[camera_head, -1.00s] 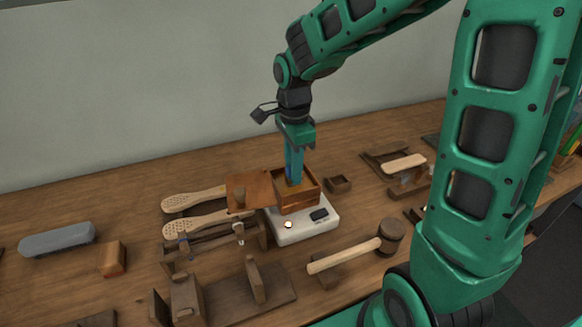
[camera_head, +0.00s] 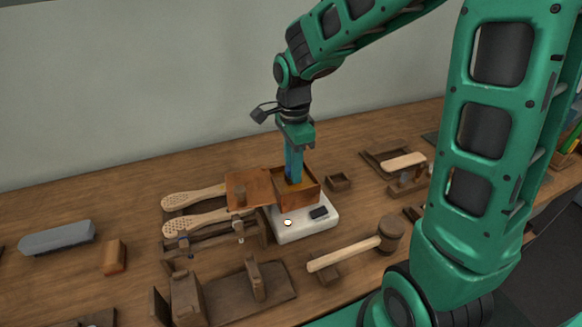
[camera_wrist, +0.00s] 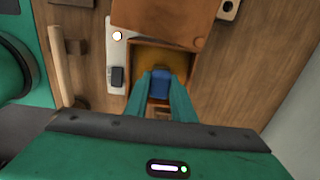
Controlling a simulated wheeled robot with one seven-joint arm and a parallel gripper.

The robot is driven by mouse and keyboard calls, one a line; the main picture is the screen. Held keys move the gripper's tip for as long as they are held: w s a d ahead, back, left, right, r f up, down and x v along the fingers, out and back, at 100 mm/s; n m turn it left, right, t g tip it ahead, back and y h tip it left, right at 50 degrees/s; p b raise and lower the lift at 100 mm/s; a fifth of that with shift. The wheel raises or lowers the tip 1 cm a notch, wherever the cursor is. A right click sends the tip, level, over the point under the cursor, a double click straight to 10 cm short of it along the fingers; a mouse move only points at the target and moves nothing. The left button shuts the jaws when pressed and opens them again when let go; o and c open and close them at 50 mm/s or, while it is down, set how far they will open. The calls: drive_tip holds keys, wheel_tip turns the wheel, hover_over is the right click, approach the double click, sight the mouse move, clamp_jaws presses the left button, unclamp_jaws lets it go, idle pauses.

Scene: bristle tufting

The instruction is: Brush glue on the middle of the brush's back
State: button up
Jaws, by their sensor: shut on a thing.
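My gripper (camera_head: 293,178) points straight down into an open wooden box (camera_head: 308,200) that stands on a white scale (camera_head: 292,234). In the wrist view, my gripper (camera_wrist: 161,100) is shut on a blue thing (camera_wrist: 160,84) inside the box (camera_wrist: 190,66). The floor of the box looks yellow-brown; what lies under the blue thing is hidden. Two pale wooden brush bodies with hole-dotted heads, the upper one (camera_head: 185,198) and the lower one (camera_head: 183,223), lie on dark holders left of the box, away from my gripper. I cannot make out any glue.
A brown panel (camera_head: 249,188) reaches left from the box over the brush handles. A mallet (camera_head: 348,253) lies in front right of the scale. A wooden fixture (camera_head: 262,284) stands at the front, a grey block (camera_head: 57,238) at the far left. Bare table lies behind the brushes.

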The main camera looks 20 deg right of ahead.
idle(0.4)
drive_tip(key=shift+r, duration=3.45)
